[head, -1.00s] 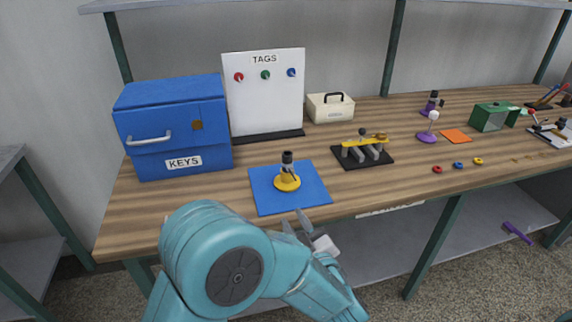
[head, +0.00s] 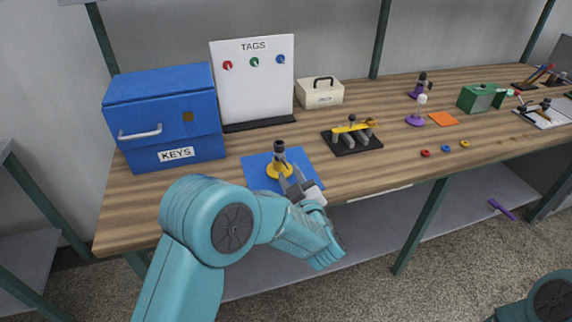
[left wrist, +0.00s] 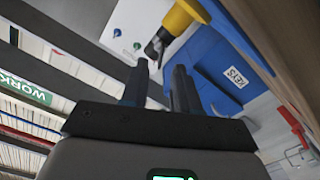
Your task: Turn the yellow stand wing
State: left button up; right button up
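The yellow stand (head: 279,171) is upright on a blue mat (head: 258,178) near the table's front edge. It has a round yellow base and a dark upper part. In the left wrist view the yellow stand (left wrist: 180,17) is at the top, with a dark piece (left wrist: 154,49) sticking out from it, probably the wing. My left gripper (head: 291,177) is at the stand's front right, overlapping its base in the head view. In the left wrist view its fingers (left wrist: 159,84) are apart with nothing between them. The dark piece is just beyond the fingertips; I cannot tell whether they touch. My right gripper is out of view.
A blue key box (head: 165,115) stands at the left, beside a white tags board (head: 253,84). Right of the mat is a black rack (head: 351,141) with a yellow tool on it. Small rings (head: 426,153) and a purple stand (head: 415,121) are farther right.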

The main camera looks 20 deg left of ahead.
aim_at(286, 166)
pick_arm(q)
jog(key=x, duration=0.4)
grip_shut()
jog(key=shift+f+m, duration=0.1)
jog(key=shift+m, duration=0.2)
grip_release()
